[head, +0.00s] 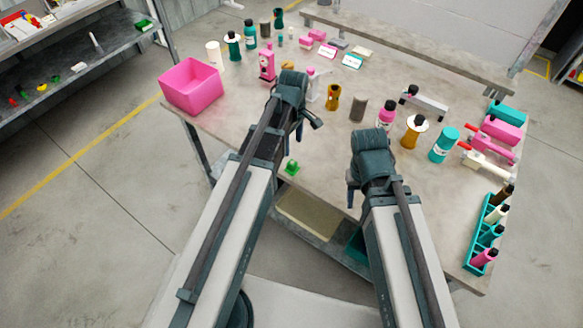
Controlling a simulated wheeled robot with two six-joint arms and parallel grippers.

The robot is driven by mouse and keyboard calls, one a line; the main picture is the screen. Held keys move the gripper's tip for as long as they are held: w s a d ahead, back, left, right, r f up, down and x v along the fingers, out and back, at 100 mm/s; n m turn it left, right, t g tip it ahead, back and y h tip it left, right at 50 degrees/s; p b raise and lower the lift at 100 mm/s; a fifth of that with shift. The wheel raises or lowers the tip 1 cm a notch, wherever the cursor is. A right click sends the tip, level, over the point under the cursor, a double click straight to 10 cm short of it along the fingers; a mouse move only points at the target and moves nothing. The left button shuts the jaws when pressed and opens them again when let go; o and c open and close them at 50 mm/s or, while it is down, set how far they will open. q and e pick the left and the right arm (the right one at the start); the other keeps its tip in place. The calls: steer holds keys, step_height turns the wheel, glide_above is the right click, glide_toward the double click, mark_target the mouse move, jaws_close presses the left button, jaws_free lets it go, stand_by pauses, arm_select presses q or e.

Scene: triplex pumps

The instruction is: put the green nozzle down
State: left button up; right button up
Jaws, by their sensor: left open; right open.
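A small green piece, which looks like the green nozzle (292,167), sits on the table (330,150) near its front edge, between my two arms. My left gripper (308,122) is open above the table, up and slightly right of the green piece and apart from it. My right gripper (351,192) is open and points down near the table's front edge, to the right of the green piece. Nothing shows between the fingers of either gripper, though the arms partly hide them.
A pink bin (191,88) stands at the table's left corner. Several bottles and pump parts stand along the back and right, with a pink bottle (386,115) near my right arm. A teal rack (487,235) with bottles is at the right edge.

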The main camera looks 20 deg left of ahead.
mark_target(292, 162)
arm_select(q)
step_height(292, 162, down, 8)
steer(key=b, duration=0.6)
steer(key=shift+r+b, duration=0.2)
steer(key=shift+b, duration=0.2)
steer(key=shift+r, duration=0.1)
steer(key=f+b, duration=0.5)
steer(key=shift+s+f, duration=0.2)
steer(key=shift+s, duration=0.1)
steer(key=shift+r, duration=0.15)
steer(key=shift+c, duration=0.2)
jaws_close()
steer(key=shift+a+r, duration=0.1)
